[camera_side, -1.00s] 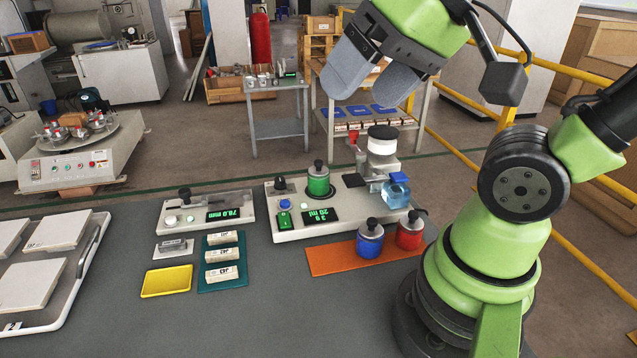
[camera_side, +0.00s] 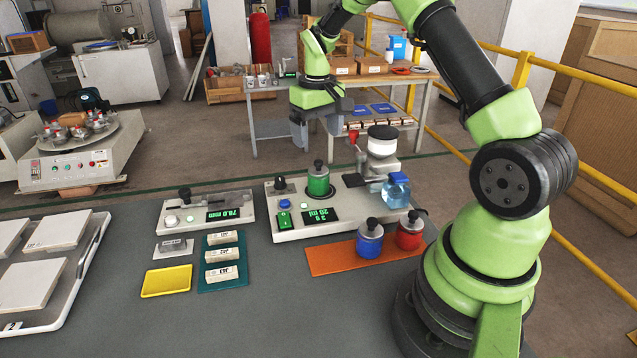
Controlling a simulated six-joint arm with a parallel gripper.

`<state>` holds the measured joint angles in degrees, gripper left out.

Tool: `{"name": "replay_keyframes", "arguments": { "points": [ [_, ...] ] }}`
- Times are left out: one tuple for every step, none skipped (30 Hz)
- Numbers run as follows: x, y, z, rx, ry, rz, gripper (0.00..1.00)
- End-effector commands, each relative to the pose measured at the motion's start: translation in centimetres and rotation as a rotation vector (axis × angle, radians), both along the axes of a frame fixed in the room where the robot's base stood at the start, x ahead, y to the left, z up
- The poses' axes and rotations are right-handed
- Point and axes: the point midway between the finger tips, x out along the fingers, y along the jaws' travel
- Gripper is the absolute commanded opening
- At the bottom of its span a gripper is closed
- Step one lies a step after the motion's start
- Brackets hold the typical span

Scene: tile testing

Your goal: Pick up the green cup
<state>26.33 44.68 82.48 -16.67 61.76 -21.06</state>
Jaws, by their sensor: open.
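The green cup (camera_side: 318,184) has a grey lid with a dark knob. It stands upright on the white dispensing device (camera_side: 300,233), left of the clear bottle with blue liquid (camera_side: 396,190). My gripper (camera_side: 318,152) points down above the green cup, with its two grey fingers spread to either side. The fingertips appear in the picture just above the cup's lid. The depth between them and the cup is hard to judge from this view. The gripper is open and holds nothing.
Blue (camera_side: 369,240) and red (camera_side: 408,233) lidded cups stand on an orange mat (camera_side: 325,262) in front. A white container with a black top (camera_side: 382,140) rises at the device's right. A measuring device (camera_side: 190,216), yellow tray (camera_side: 166,281) and teal tray (camera_side: 222,282) lie left.

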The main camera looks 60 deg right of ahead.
Motion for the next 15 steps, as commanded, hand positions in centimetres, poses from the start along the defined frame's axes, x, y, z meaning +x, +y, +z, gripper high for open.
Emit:
{"name": "replay_keyframes", "arguments": {
  "points": [
    [-0.1, 0.0, -0.8, 0.002, 0.006, 0.001, 0.79],
    [-0.1, 0.0, -1.3, 0.003, 0.006, 0.001, 0.79],
    [-0.1, 0.0, -2.0, 0.003, 0.006, 0.001, 0.79],
    [-0.1, 0.0, -2.4, 0.004, 0.006, 0.000, 0.79],
    [-0.1, 0.0, -2.9, 0.004, 0.006, -0.001, 0.79],
    [-0.1, 0.0, -3.4, 0.002, 0.006, 0.000, 0.79],
    [-0.1, 0.0, -3.7, 0.002, 0.006, 0.000, 0.79],
    [-0.1, 0.0, -4.0, 0.001, 0.004, 0.001, 0.79],
    [-0.1, 0.0, -4.2, 0.001, 0.004, 0.000, 0.79],
    [-0.1, 0.0, -4.4, 0.002, 0.003, 0.000, 0.79],
    [-0.1, 0.0, -4.6, 0.002, 0.003, 0.000, 0.79],
    [-0.1, 0.0, -5.0, 0.002, 0.002, -0.001, 0.79],
    [-0.1, 0.0, -5.4, 0.003, 0.004, -0.001, 0.79],
    [-0.1, 0.0, -5.8, 0.003, 0.004, -0.001, 0.79],
    [-0.2, 0.0, -6.5, 0.003, 0.005, -0.001, 0.79]
  ]
}}
